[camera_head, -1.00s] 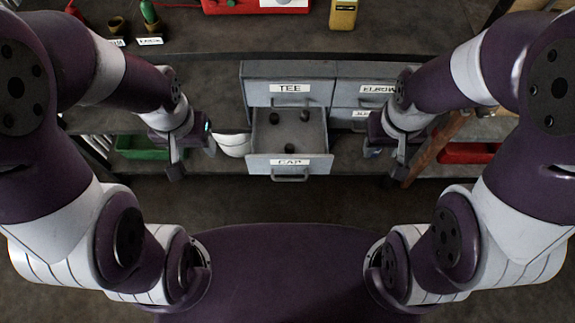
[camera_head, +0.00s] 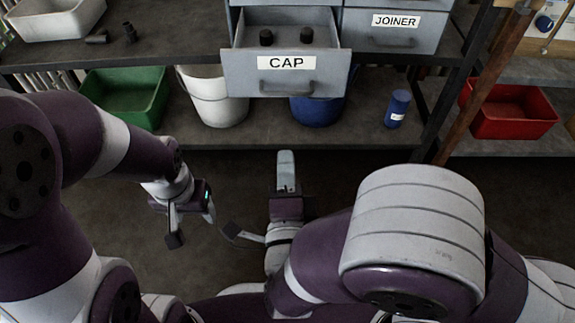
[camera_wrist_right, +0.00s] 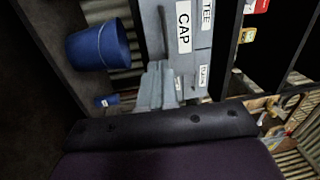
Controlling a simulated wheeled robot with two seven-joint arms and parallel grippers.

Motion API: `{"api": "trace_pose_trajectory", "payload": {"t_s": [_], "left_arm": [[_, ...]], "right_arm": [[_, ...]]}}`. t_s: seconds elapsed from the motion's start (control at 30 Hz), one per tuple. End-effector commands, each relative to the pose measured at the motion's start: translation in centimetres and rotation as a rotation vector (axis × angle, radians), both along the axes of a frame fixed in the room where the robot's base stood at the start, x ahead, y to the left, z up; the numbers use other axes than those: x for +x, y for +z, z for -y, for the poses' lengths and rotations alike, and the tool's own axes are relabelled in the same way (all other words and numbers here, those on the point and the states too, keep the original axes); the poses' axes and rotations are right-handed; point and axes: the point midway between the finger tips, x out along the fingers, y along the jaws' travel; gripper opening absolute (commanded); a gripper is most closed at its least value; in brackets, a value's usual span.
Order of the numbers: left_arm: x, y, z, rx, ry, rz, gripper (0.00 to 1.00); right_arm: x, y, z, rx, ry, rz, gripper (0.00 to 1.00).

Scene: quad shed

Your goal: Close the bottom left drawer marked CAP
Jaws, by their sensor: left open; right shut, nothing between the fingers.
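The drawer marked CAP (camera_head: 250,72) is pulled out from the grey cabinet, with dark fittings (camera_head: 266,37) inside. Its front, label and bar handle (camera_head: 287,88) face me. In the right wrist view the CAP front (camera_wrist_right: 184,45) appears sideways, just beyond the fingertips. My right gripper (camera_head: 286,160) is shut and empty, pointing forward below the drawer front, apart from it in the head view. Its fingers also show in the right wrist view (camera_wrist_right: 158,75). My left gripper (camera_head: 192,224) is open and empty, lower left of the drawer.
The JOINER drawer (camera_head: 394,36) is beside CAP on the right and looks shut. On the lower shelf are a green bin (camera_head: 125,95), a white bucket (camera_head: 212,97), a blue bucket (camera_head: 318,108) and a blue can (camera_head: 397,108). A red bin (camera_head: 512,110) stands right, past a wooden post (camera_head: 475,85).

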Motion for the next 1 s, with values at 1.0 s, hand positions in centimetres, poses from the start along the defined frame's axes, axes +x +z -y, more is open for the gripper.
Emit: {"api": "trace_pose_trajectory", "payload": {"t_s": [1.0], "left_arm": [[0.0,1.5,0.0,0.0,0.0,0.001,0.59]], "right_arm": [[12.4,2.0,0.1,0.051,-0.008,0.076,0.0]]}}
